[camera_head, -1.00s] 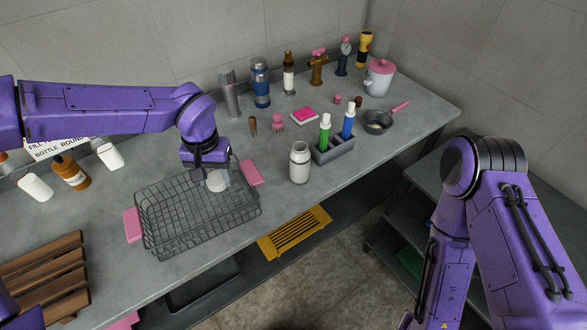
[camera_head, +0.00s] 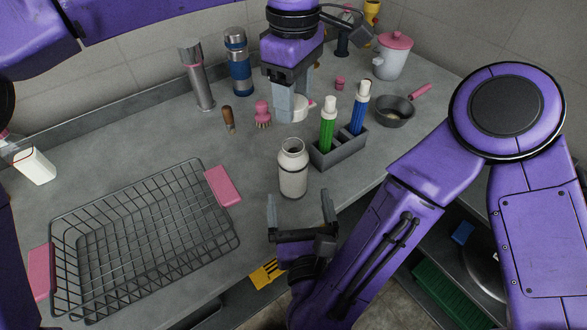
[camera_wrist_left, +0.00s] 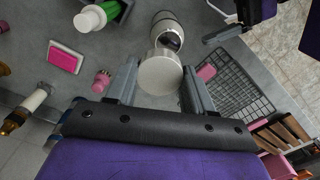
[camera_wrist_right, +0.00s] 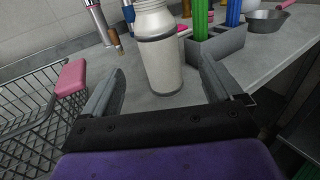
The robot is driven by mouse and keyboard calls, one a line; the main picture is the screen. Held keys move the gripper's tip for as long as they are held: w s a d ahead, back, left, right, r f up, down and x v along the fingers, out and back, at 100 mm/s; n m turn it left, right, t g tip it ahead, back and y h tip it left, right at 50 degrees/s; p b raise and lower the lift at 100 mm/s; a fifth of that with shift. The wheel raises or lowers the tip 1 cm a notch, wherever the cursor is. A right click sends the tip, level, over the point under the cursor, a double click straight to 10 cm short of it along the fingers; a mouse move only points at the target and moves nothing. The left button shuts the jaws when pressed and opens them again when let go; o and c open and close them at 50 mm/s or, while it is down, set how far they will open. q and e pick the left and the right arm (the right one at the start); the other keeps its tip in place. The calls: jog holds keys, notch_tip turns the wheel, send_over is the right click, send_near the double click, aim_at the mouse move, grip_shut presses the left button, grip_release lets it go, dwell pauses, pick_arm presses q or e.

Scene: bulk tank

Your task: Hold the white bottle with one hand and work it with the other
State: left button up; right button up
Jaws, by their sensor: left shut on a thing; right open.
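The white bottle (camera_head: 293,172) stands upright on the grey counter, its mouth uncovered. It also shows in the left wrist view (camera_wrist_left: 168,30) and the right wrist view (camera_wrist_right: 158,55). My left gripper (camera_head: 291,108) is shut on a round white lid-like piece (camera_wrist_left: 160,73), held above the counter behind the bottle in the head view. My right gripper (camera_head: 300,208) is open and empty on the near side of the bottle. In the right wrist view the bottle stands ahead, between the directions of the two fingers (camera_wrist_right: 160,92), apart from them.
A grey holder (camera_head: 340,150) with a green and a blue bottle stands close right of the white bottle. A wire basket (camera_head: 145,238) with pink handles is at left. A pink brush (camera_head: 263,114), a small pan (camera_head: 395,110) and flasks (camera_head: 238,60) stand farther back.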

aim_at(296, 179)
pick_arm(q)
jog(key=shift+s+r, duration=0.3)
jog(key=shift+s, duration=0.25)
jog(key=shift+s+r, duration=0.25)
jog(key=shift+s, duration=0.25)
pick_arm(e)
jog(key=shift+s+r, duration=0.4)
jog(key=shift+s, duration=0.45)
pick_arm(q)
jog(key=shift+s+a, duration=0.1)
pick_arm(e)
jog(key=shift+w, duration=0.2)
pick_arm(q)
jog(key=shift+w+f, duration=0.3)
jog(key=shift+w, duration=0.4)
pick_arm(e)
jog(key=w, duration=0.5)
jog(key=shift+w+a+f, duration=0.2)
jog(key=shift+w+f, duration=0.1)
pick_arm(q)
jog(key=shift+s+r, duration=0.1)
jog(key=shift+s, duration=0.15)
pick_arm(e)
jog(key=w, duration=0.4)
jog(key=w+a, duration=0.1)
jog(key=w, duration=0.1)
jog(key=shift+w+r, duration=0.1)
jog(key=shift+w, duration=0.1)
